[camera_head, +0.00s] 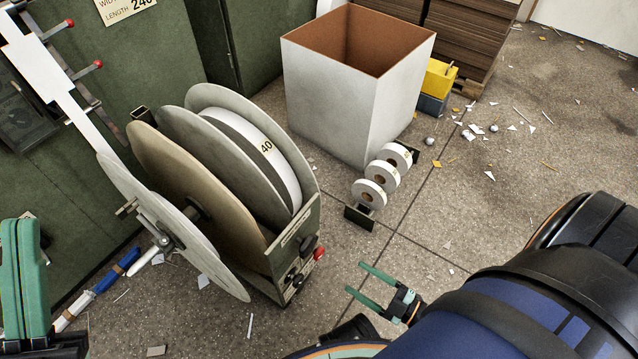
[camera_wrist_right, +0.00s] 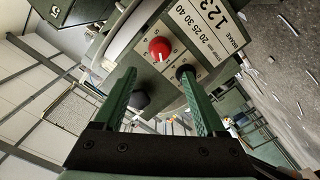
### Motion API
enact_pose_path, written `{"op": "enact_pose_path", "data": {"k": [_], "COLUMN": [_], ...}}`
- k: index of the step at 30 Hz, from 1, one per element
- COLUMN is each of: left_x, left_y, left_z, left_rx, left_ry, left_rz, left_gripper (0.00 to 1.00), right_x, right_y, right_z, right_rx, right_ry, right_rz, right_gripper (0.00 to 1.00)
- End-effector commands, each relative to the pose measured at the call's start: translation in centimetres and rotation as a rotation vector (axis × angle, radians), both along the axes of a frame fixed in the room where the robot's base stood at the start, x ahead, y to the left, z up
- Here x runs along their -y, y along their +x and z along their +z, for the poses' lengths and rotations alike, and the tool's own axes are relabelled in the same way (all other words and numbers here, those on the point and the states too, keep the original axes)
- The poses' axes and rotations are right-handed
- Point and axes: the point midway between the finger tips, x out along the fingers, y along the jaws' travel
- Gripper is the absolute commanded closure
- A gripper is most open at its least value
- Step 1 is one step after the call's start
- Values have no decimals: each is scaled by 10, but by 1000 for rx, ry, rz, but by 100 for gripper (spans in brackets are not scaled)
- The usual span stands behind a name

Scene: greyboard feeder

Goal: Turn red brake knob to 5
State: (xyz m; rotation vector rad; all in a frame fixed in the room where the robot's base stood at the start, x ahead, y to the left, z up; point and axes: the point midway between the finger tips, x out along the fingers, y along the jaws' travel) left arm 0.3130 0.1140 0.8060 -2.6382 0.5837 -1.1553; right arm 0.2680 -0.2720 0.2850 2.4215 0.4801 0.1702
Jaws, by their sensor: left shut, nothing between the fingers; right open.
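The red brake knob (camera_head: 319,253) sits on the small panel at the lower right end of the reel feeder (camera_head: 298,240). In the right wrist view the red knob (camera_wrist_right: 160,48) is round, on a pale panel with printed numbers; I cannot tell which number it points to. My right gripper (camera_head: 355,277) is open and empty, to the right of the panel and apart from it. In the right wrist view its green fingers (camera_wrist_right: 156,76) point at the panel, with the red knob beyond their tips. My left gripper (camera_head: 19,222) is shut and empty at the far left.
A black knob (camera_wrist_right: 184,72) is beside the red one, and a larger dark knob (camera_wrist_right: 140,100) is lower left. Several white tape rolls (camera_head: 383,175) stand before a large open box (camera_head: 340,115).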

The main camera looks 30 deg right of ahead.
Motion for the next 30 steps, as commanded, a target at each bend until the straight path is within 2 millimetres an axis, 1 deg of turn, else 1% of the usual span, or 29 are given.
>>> {"op": "enact_pose_path", "data": {"k": [1, 9, 15, 21, 29, 30], "left_x": [1, 2, 2, 2, 2, 1], "left_y": [0, -1, -1, -1, 0, 0], "left_z": [0, -3, -7, -9, -9, -9], "left_rx": [-1, -3, -3, -4, -4, -4], "left_ry": [-1, 0, 5, 7, 9, 9], "left_rz": [-3, -6, -4, -2, -1, 0], "left_gripper": [100, 100, 100, 100, 100, 100], "right_x": [-4, -25, -37, -42, -43, -43], "right_y": [9, 61, 90, 102, 103, 103], "right_z": [1, 1, 0, 0, 1, 1], "right_rx": [4, 5, 2, 0, 0, 0], "right_ry": [2, 2, 1, 0, 0, 0], "right_rz": [1, 2, 2, 1, 1, 1], "right_gripper": [27, 27, 27, 27, 27, 29]}}
